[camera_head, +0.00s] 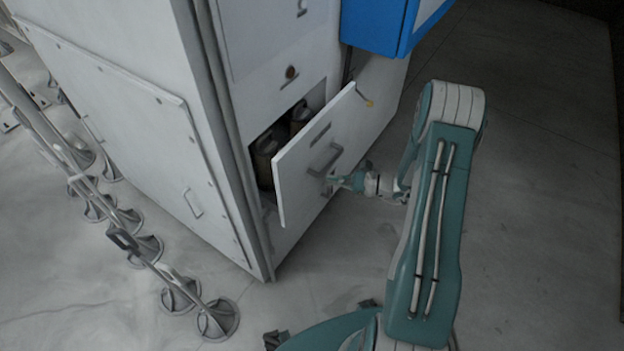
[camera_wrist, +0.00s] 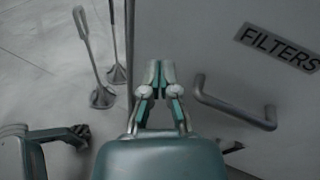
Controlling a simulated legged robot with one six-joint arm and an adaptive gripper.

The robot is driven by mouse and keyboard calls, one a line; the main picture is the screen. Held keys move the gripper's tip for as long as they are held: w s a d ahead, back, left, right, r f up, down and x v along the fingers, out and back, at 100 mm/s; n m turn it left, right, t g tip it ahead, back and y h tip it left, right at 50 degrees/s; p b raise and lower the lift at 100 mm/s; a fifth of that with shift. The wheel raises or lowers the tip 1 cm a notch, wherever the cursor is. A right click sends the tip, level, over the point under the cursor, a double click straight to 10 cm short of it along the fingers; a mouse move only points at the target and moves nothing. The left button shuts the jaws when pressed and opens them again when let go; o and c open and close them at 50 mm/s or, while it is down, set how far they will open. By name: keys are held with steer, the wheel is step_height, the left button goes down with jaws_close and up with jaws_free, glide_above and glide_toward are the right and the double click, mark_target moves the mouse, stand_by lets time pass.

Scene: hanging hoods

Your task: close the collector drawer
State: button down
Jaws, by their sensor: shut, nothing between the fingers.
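The collector drawer (camera_head: 310,158) is a white panel pulled out of the grey cabinet, with an open gap behind it. Dark cylindrical filters (camera_head: 266,160) show inside that gap. A grey bar handle (camera_head: 326,160) is on the drawer front, and it also shows in the wrist view (camera_wrist: 234,108), below a "FILTERS" label (camera_wrist: 280,47). My gripper (camera_head: 334,182) is at the drawer front, just below and right of the handle. In the wrist view my gripper (camera_wrist: 158,72) is shut and empty, to the left of the handle. I cannot tell whether its tips touch the panel.
The grey cabinet (camera_head: 140,130) stands left of the drawer. A blue box (camera_head: 376,24) juts out above right. The floor (camera_head: 545,180) on the right is clear.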

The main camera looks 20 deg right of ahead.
steer(key=d+f+m+t+h, duration=0.3)
steer(key=d+f+m+t, duration=0.35)
steer(key=f, duration=0.45)
glide_toward(307, 176)
steer(key=shift+g, duration=0.45)
steer(key=x, duration=0.7)
steer(key=shift+w+a+r, duration=0.25)
steer(key=shift+w+r, duration=0.05)
steer(key=shift+r, duration=0.05)
steer(key=x, duration=0.9)
steer(key=shift+w, duration=0.25)
steer(key=shift+r, duration=0.1)
